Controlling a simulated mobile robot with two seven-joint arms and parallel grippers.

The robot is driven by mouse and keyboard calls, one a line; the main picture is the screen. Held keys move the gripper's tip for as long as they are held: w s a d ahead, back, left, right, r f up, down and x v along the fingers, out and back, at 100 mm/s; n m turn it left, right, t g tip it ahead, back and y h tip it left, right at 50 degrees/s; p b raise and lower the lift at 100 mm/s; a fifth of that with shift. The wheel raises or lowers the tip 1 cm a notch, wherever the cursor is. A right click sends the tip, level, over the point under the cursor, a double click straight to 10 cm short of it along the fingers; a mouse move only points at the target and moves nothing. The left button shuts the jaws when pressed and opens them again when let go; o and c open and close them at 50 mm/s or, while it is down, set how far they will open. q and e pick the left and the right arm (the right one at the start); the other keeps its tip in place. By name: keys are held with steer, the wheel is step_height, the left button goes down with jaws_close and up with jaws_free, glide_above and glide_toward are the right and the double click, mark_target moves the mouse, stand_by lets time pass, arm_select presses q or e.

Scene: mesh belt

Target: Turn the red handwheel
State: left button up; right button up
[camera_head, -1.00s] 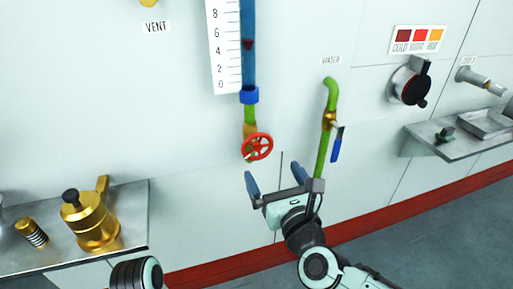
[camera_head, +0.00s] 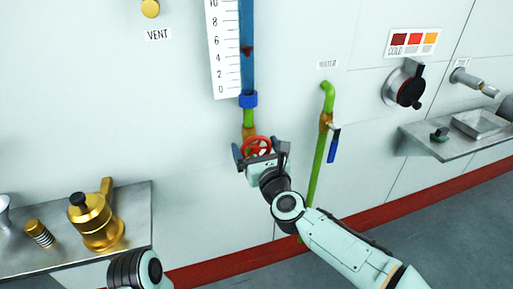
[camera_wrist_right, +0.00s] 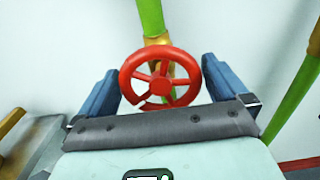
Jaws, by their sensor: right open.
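The red handwheel (camera_head: 256,146) is a small spoked wheel on a brass valve, low on the blue and green pipe on the wall. In the right wrist view the handwheel (camera_wrist_right: 160,78) faces me between the two blue fingers. My right gripper (camera_head: 260,153) is open, with one finger on each side of the wheel. In the right wrist view the right gripper (camera_wrist_right: 160,88) shows a gap between each finger and the rim. My left gripper is not in view; only a dark, rounded part of my left arm shows at the bottom left.
A green pipe (camera_head: 319,165) with a blue lever (camera_head: 333,146) stands right of the wheel. A metal shelf (camera_head: 140,215) at lower left holds a brass pot (camera_head: 97,222). A black knob (camera_head: 411,91) and another shelf (camera_head: 470,140) are at the right.

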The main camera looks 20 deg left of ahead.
steer(key=shift+c, duration=0.3)
steer(key=c, duration=0.7)
steer(key=shift+n, duration=0.3)
